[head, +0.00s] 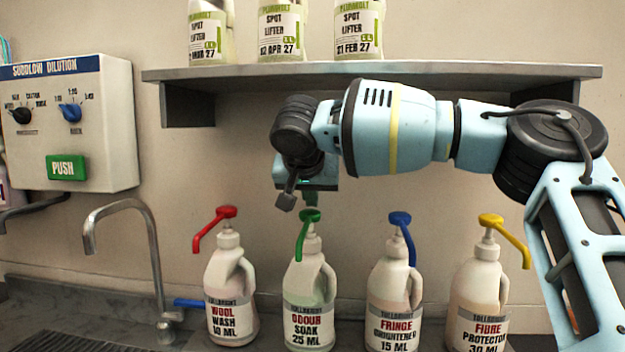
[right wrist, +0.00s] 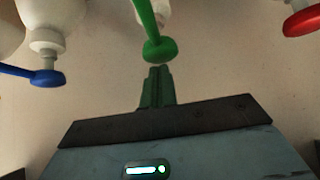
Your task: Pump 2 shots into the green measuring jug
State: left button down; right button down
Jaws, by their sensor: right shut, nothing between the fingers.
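The green-topped pump bottle, labelled Odour Soak 25 ML (head: 309,290), stands on the counter in the head view. Its green pump head (head: 308,230) has a spout that hangs down toward the front left. My right gripper (head: 311,206) is shut and empty, pointing down right above this pump head. In the right wrist view, the fingertips (right wrist: 157,70) are at the edge of the green pump head (right wrist: 159,48). I cannot tell whether they touch. The green measuring jug is not visible in either view. My left gripper is not in view.
Beside it stand the red-topped Wool Wash (head: 227,285), blue-topped Fringe Brightener (head: 392,290) and yellow-topped Fibre Protector (head: 478,295) bottles. A shelf (head: 240,73) with Spot Lifter bottles (head: 283,30) hangs above. A tap (head: 150,235) and dilution unit (head: 110,110) are at left.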

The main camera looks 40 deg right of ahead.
aim_at(311, 213)
jog(key=shift+f, duration=0.3)
